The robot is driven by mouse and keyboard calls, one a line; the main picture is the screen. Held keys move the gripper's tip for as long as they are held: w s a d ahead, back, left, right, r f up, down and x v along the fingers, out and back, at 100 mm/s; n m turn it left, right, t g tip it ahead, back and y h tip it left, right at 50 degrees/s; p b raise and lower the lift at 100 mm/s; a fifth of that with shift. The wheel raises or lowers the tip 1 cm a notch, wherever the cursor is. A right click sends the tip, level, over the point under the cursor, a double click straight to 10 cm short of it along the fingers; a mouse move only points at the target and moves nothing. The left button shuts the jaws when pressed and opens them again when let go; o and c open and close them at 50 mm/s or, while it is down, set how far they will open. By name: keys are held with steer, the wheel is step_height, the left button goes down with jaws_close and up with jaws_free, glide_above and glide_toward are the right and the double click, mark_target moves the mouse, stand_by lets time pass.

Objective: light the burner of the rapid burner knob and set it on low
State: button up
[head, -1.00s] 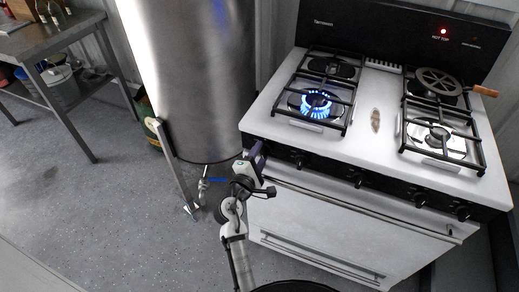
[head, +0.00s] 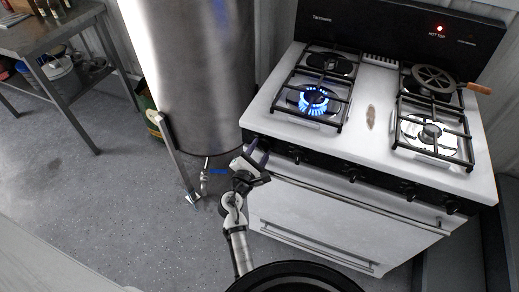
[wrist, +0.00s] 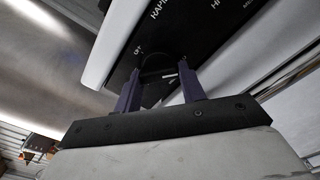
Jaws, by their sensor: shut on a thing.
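The rapid burner knob (wrist: 160,66) is dark and sits between my gripper's fingers in the wrist view, beneath a panel lettered "RAPID" (wrist: 158,8). My gripper (wrist: 160,82) is shut on this knob; its fingers cover part of it, and the pointer setting is not readable. In the head view my gripper (head: 259,152) is at the left end of the black front panel and mostly hides the knob. The front left burner (head: 313,99) burns with a ring of blue flame under its black grate.
Several other knobs (head: 352,174) line the panel to the right. The front right burner (head: 430,131) shows no flame. A steel cylinder (head: 195,80) stands close left of the stove.

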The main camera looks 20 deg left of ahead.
stand_by(0.3)
steer(key=o, duration=1)
